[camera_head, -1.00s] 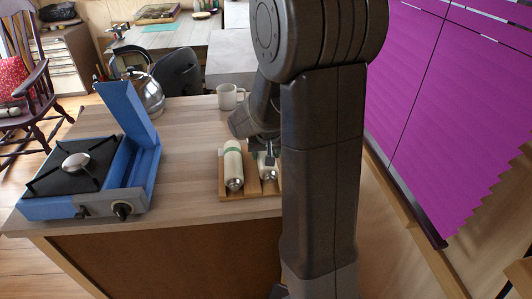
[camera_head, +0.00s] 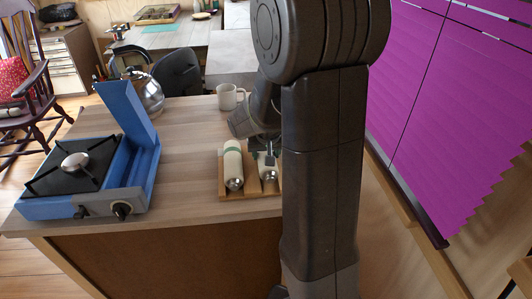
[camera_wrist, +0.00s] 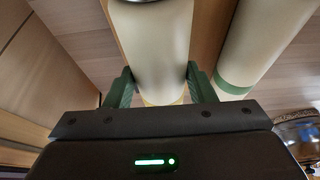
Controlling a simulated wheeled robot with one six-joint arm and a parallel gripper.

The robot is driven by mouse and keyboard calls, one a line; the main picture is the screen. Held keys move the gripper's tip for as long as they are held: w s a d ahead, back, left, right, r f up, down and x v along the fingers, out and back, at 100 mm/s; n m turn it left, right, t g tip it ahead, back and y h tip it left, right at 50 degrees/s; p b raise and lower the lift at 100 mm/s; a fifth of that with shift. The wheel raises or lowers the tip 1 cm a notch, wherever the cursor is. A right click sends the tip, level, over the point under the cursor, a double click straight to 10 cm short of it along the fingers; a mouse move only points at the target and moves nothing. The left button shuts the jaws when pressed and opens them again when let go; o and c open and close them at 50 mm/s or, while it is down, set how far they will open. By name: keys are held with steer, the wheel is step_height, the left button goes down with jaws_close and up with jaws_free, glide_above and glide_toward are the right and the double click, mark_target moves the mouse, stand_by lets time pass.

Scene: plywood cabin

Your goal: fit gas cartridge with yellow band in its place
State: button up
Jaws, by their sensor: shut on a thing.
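The cream gas cartridge with the yellow band (camera_wrist: 152,48) lies between the two green fingers of my gripper (camera_wrist: 160,84) in the wrist view. The fingers are shut on its sides, and the yellow band shows just below them. In the head view this cartridge (camera_head: 268,174) lies in the right part of a wooden rack (camera_head: 251,188), with my gripper (camera_head: 265,154) over it; my arm hides part of it. The blue gas stove (camera_head: 48,207) stands at the left of the counter. Its side lid (camera_head: 128,110) is raised and the long bay (camera_head: 133,168) beside the burner looks empty.
A cream cartridge with a green band (camera_head: 232,166) lies to the left in the same rack. A white mug (camera_head: 228,97) and a steel kettle (camera_head: 150,95) stand farther back. The counter (camera_head: 185,165) between stove and rack is clear.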

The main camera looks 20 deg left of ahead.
steer(key=shift+f+b, duration=0.85)
steer(key=shift+b, duration=0.25)
stand_by(0.9)
stand_by(0.3)
steer(key=o, duration=0.6)
steer(key=shift+o, duration=0.7)
steer(key=o, duration=0.9)
steer(key=shift+p+v, duration=2)
steer(key=shift+v, duration=1.55)
